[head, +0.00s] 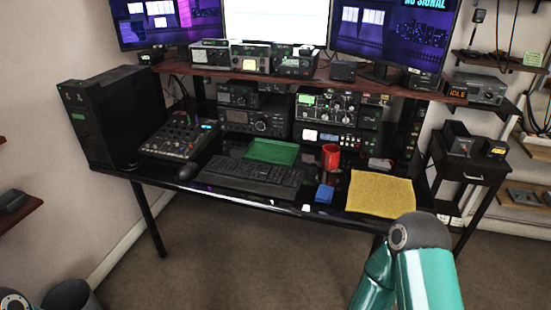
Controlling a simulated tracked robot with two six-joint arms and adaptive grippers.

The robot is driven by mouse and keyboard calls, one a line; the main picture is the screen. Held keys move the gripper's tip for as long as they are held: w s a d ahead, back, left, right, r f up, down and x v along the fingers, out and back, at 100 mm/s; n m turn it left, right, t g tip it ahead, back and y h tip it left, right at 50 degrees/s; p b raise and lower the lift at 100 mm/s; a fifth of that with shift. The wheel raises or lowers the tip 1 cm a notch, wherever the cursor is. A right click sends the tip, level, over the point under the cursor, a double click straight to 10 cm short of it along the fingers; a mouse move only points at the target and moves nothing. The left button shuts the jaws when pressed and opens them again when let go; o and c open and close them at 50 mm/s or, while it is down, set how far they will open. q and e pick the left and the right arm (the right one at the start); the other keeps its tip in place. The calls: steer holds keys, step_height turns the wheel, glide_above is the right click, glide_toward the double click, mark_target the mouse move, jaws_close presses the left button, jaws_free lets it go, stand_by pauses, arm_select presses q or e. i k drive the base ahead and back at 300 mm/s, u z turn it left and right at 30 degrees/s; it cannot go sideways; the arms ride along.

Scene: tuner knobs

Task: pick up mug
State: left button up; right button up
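A red mug (330,157) stands upright on the black desk (215,189), right of the green tray and behind the blue item. It is small in the head view, and I cannot make out its inside. Part of my teal arm shows at the bottom right, well in front of the desk and apart from the mug. Neither of my grippers is in the head view.
A green tray (271,151), a keyboard (252,177), a small blue item (324,194) and a yellow cloth (380,194) lie around the mug. Radio units (338,108) stand behind it. A mixer (178,137) and black tower (113,117) are at left. Floor before the desk is clear.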

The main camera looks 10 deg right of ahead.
mark_target(330, 159)
steer(key=z, duration=1.15)
steer(key=i, duration=0.1)
steer(key=u, duration=2.85)
steer(key=k, duration=1.65)
steer(key=u, duration=1.85)
steer(key=i, duration=0.1)
steer(key=z, duration=3.4)
steer(key=i, duration=1.65)
steer(key=u, duration=0.1)
